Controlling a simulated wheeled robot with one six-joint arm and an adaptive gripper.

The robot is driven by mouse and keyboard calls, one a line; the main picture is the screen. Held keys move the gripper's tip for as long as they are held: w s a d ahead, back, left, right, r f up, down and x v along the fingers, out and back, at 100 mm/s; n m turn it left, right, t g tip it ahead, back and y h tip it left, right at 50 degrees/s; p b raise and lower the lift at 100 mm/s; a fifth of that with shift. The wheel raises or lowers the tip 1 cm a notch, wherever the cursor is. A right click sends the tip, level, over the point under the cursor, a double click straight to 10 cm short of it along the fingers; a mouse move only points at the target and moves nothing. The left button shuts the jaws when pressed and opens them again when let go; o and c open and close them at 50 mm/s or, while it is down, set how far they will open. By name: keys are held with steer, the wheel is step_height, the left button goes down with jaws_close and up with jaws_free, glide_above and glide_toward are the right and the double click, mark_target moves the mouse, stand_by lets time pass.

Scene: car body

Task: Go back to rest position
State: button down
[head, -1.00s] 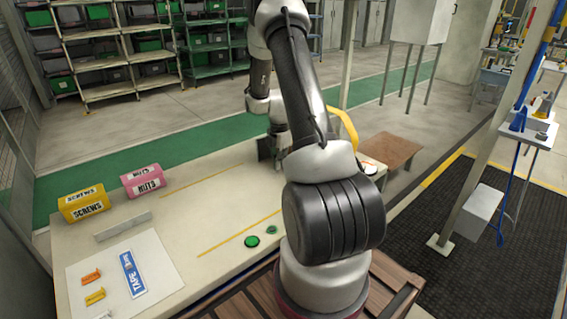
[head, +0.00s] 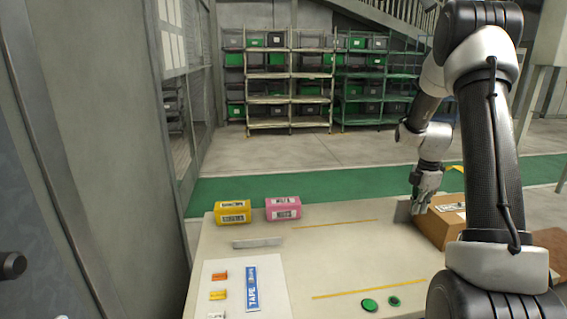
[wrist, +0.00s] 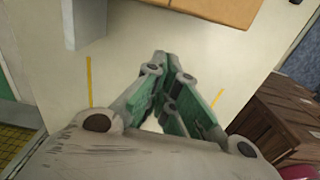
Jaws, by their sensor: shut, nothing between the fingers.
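My gripper (head: 425,200) hangs over the right part of the pale worktable (head: 230,272), close to a cardboard box (head: 437,228) with a white label. In the wrist view my gripper (wrist: 160,60) has its fingertips together with nothing between them. The box's edge (wrist: 222,8) shows at the top of that view, apart from the fingertips. In the head view I cannot tell whether the gripper touches the box. My arm stands bent on the right of the head view and hides part of the table.
A yellow screws box (head: 233,212) and a pink nuts box (head: 283,209) stand at the table's back left. A grey upright plate (wrist: 85,22) is beside the cardboard box. Green buttons (head: 370,305) sit at the front. A grey wall (head: 90,150) closes the left side.

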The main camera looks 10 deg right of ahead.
steer(key=s+a+r+m+t, duration=0.2)
steer(key=s+a+r+m, duration=0.6)
steer(key=s+r, duration=0.3)
steer(key=s+a+r+m+t, duration=0.2)
steer(key=s+a+r+m, duration=0.7)
steer(key=s, duration=0.7)
step_height(320, 180, up, 2)
steer(key=shift+s+a+r+m, duration=0.1)
steer(key=shift+s+a+m, duration=0.25)
steer(key=shift+a, duration=0.7)
steer(key=shift+d, duration=0.1)
